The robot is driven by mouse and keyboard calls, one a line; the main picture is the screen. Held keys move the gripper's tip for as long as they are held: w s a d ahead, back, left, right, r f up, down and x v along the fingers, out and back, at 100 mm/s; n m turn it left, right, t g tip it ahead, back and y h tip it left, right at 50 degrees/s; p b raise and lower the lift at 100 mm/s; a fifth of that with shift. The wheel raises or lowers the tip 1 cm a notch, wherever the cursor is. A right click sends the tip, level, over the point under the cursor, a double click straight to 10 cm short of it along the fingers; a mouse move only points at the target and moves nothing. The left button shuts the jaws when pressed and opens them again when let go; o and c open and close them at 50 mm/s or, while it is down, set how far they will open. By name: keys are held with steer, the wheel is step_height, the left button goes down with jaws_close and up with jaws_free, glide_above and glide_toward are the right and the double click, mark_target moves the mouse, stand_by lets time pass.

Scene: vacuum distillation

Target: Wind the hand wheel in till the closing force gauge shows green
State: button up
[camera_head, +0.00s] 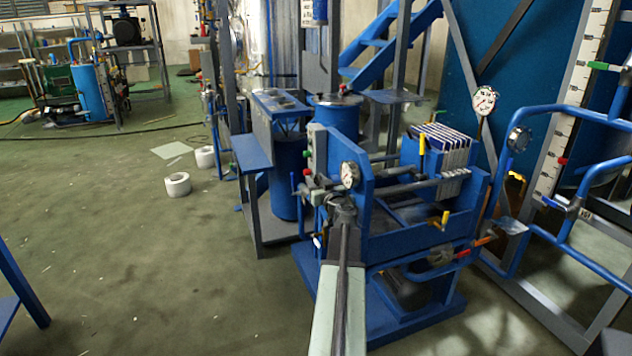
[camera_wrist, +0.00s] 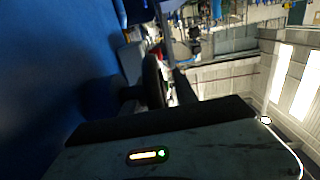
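A blue filter press (camera_head: 415,245) stands right of centre in the head view. A round white gauge (camera_head: 350,175) sits on its near end plate; its needle and any green zone are too small to read. My gripper (camera_head: 343,207) is at this end plate, just below the gauge. It covers much of what is there, and the hand wheel cannot be made out clearly in the head view. In the wrist view a dark round rim, likely the hand wheel (camera_wrist: 153,80), stands nearly edge-on close before my gripper. Whether the fingers are closed on it cannot be told.
A stack of pale plates (camera_head: 445,150) sits in the press. A second gauge (camera_head: 484,100) stands behind it. Blue pipe rails (camera_head: 590,255) are at the right. White rolls (camera_head: 178,184) lie on the green floor, which is largely clear at the left.

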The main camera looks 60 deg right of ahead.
jaws_close()
steer(key=shift+f+t+b, duration=0.25)
steer(key=shift+t+b, duration=0.05)
steer(key=shift+b, duration=0.7)
steer(key=shift+r+t+h+b, duration=0.3)
steer(key=shift+r+h+b, duration=0.1)
steer(key=shift+r+h, duration=0.1)
jaws_free()
steer(key=shift+s+a+f, duration=0.1)
steer(key=shift+s, duration=0.05)
steer(key=b+v, duration=0.1)
steer(key=v, duration=0.6)
steer(key=shift+s+a, duration=0.2)
steer(key=shift+s, duration=0.05)
